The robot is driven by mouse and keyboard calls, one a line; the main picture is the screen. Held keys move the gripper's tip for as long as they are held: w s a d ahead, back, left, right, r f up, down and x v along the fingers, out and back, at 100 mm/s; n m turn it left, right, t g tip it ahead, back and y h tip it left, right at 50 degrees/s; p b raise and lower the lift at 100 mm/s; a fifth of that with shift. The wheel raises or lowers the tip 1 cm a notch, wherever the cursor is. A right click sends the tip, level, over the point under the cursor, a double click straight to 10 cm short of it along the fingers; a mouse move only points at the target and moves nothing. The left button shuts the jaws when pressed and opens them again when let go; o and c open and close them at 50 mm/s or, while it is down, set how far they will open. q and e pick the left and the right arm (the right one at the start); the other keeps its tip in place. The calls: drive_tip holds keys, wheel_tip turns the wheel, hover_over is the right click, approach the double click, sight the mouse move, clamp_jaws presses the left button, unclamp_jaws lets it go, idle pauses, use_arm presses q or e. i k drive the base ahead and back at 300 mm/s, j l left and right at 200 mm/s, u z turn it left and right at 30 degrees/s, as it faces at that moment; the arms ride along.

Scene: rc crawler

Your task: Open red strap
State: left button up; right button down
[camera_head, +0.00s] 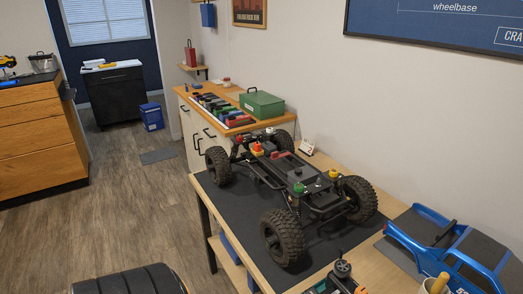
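A crawler chassis (297,182) without its body stands on its big black tyres on a dark mat (233,207) on the workbench. A small red piece (281,154) lies across the far part of the chassis and looks like the red strap; it is too small to tell whether it is fastened. Red, orange, green and yellow caps sit near the shock towers. Neither of my grippers is in view, and nothing touches the chassis.
A blue truck body (450,250) lies at the bench's right. A dark tool (342,272) is at the near edge. A green toolbox (262,104) and a row of coloured items (222,110) stand on the counter behind. The floor at left is mostly open.

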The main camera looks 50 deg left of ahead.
sight(276, 155)
drive_tip(key=k+j+u, duration=0.1)
drive_tip(key=u, duration=0.35)
drive_tip(key=k+j+u, duration=0.1)
drive_tip(key=u, duration=0.35)
drive_tip(key=j+u, duration=0.2)
drive_tip(key=u, duration=0.25)
drive_tip(key=j+z, duration=1.05)
drive_tip(key=k+l, duration=0.05)
